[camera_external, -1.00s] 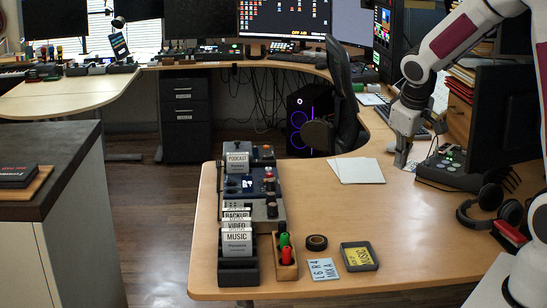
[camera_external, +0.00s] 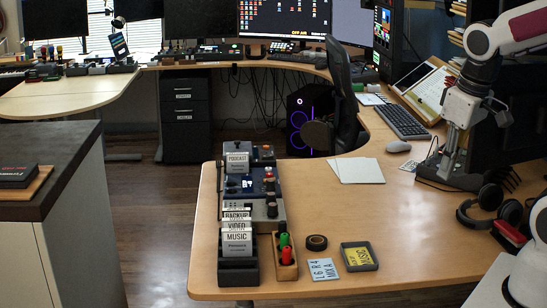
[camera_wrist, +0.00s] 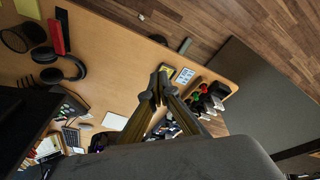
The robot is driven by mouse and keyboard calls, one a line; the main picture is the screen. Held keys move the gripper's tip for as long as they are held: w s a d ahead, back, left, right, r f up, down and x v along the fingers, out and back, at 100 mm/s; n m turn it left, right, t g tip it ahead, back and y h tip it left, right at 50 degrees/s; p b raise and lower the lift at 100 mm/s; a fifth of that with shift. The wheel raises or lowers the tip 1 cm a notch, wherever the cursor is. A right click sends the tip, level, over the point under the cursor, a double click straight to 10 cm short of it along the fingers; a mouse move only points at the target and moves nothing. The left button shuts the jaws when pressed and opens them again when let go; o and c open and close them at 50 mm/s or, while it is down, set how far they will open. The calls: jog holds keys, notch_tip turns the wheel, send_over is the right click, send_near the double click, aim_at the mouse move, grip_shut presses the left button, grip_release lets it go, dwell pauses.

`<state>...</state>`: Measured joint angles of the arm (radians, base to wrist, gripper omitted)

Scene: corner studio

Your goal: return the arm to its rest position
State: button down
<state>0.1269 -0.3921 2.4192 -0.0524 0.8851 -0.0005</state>
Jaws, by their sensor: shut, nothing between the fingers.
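My gripper (camera_external: 449,162) hangs in front of the dark control box (camera_external: 432,173) on the right of the desk, with my arm folded above it. In the wrist view my gripper (camera_wrist: 159,75) has its two fingers together at the tips, with nothing between them. The desk lies beyond the fingertips. No separate rest mark shows.
Headphones (camera_external: 482,203) lie on the desk's right side. White sheets (camera_external: 356,170) and a mouse (camera_external: 398,147) lie farther back. A card holder (camera_external: 238,268), a marker block (camera_external: 286,270) and a small tray (camera_external: 359,257) stand toward the front. The middle desk is clear.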

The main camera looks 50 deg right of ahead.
jog(key=s+a+r+n+t, duration=0.1)
jog(key=s+a+r+t, duration=0.2)
jog(key=a+r, duration=0.1)
jog(key=shift+s+a+r+y, duration=0.2)
jog(key=shift+s+r+y, duration=0.2)
jog(key=shift+r, duration=0.15)
dwell(2.6)
